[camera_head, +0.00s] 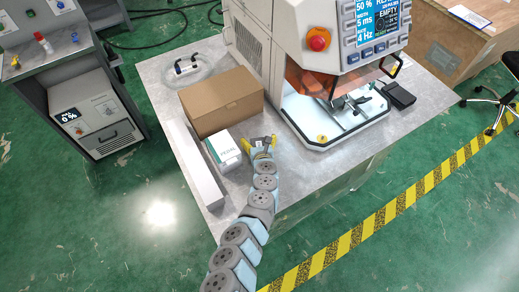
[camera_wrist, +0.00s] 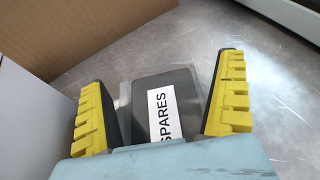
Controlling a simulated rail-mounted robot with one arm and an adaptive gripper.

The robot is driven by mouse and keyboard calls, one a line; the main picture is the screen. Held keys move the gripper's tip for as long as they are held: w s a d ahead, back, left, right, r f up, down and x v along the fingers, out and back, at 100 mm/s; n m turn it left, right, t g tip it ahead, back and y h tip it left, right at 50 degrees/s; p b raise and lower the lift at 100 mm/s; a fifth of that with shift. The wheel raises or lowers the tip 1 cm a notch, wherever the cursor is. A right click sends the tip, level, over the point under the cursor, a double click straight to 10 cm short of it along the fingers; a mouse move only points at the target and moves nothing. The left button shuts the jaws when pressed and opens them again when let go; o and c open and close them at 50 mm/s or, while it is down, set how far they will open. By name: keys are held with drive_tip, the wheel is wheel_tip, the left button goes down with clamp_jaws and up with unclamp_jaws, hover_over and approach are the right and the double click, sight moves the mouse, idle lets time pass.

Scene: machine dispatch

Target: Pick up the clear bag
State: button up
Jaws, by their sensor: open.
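A clear bag (camera_wrist: 177,84) holding a dark flat item, with a white SPARES label, lies on the grey table in the wrist view. My gripper (camera_wrist: 161,78) is open, with one yellow finger on each side of the bag; both fingers appear apart from it. In the camera_head view my gripper (camera_head: 258,142) is low over the table, in front of the brown box and just right of a small white box. The bag is mostly hidden there; only a small pale label shows between the fingers.
A brown cardboard box (camera_head: 221,101), a small white box (camera_head: 223,149) and a long white box (camera_head: 192,165) crowd the left. A machine (camera_head: 318,60) stands behind right. A transparent item (camera_head: 187,69) lies at the back left. Bare tabletop (camera_head: 300,165) is free to the right.

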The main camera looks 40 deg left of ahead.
drive_tip(key=shift+w+a+f, duration=0.15)
drive_tip(key=shift+w+a, duration=0.1)
drive_tip(key=c, duration=1.3)
drive_tip(key=shift+o, duration=0.2)
